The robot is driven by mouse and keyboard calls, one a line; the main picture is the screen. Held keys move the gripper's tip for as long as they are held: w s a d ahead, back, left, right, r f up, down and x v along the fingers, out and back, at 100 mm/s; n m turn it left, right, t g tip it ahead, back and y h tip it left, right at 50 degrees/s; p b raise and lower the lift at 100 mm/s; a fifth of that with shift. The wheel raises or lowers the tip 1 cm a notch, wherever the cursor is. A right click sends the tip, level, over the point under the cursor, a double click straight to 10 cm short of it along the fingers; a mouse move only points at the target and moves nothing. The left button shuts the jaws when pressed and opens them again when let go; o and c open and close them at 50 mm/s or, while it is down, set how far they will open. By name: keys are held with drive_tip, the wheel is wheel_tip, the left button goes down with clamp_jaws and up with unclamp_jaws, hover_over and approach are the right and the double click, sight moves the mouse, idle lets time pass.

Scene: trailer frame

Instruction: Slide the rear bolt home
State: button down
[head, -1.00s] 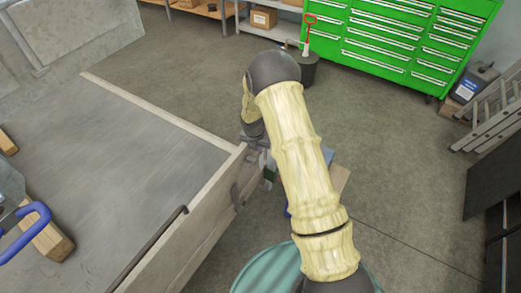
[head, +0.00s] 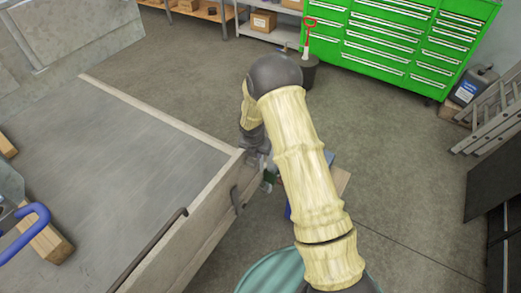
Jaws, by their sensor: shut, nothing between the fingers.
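The trailer's side board (head: 196,232) runs to a corner in the middle of the head view, where it meets the pale end board (head: 160,118). My gripper (head: 265,172) is at the outside of this corner, pointing down, small and partly hidden by my arm. Its fingers look shut and empty. A dark metal fitting (head: 235,198) sits on the side board just left of my gripper. I cannot make out the rear bolt, and cannot tell whether my gripper touches it.
The grey trailer bed (head: 110,170) holds a wooden block (head: 48,243) and a blue-handled tool (head: 25,222) at left. A teal round-topped object (head: 272,272) stands below my arm. A green drawer cabinet (head: 400,45) is at the back. Open floor (head: 400,180) lies right.

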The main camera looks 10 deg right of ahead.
drive_tip(key=b+v, duration=0.2)
drive_tip(key=v, duration=0.8)
drive_tip(key=shift+s, duration=0.15)
drive_tip(key=shift+s+a, duration=0.1)
drive_tip(key=shift+a, duration=0.15)
drive_tip(key=s+d+r+m, duration=0.2)
drive_tip(key=s+r+m, duration=0.1)
drive_tip(key=s+m, duration=0.4)
drive_tip(key=s+d+r+m+y, duration=0.1)
drive_tip(key=s+d+r+m, duration=0.2)
drive_tip(key=s+m, duration=0.5)
drive_tip(key=s+d+r+m, duration=0.2)
drive_tip(key=s+m, duration=0.6)
drive_tip(key=m, duration=0.7)
drive_tip(key=shift+s+d+r, duration=0.15)
drive_tip(key=shift+d+r, duration=0.15)
drive_tip(key=shift+r, duration=0.55)
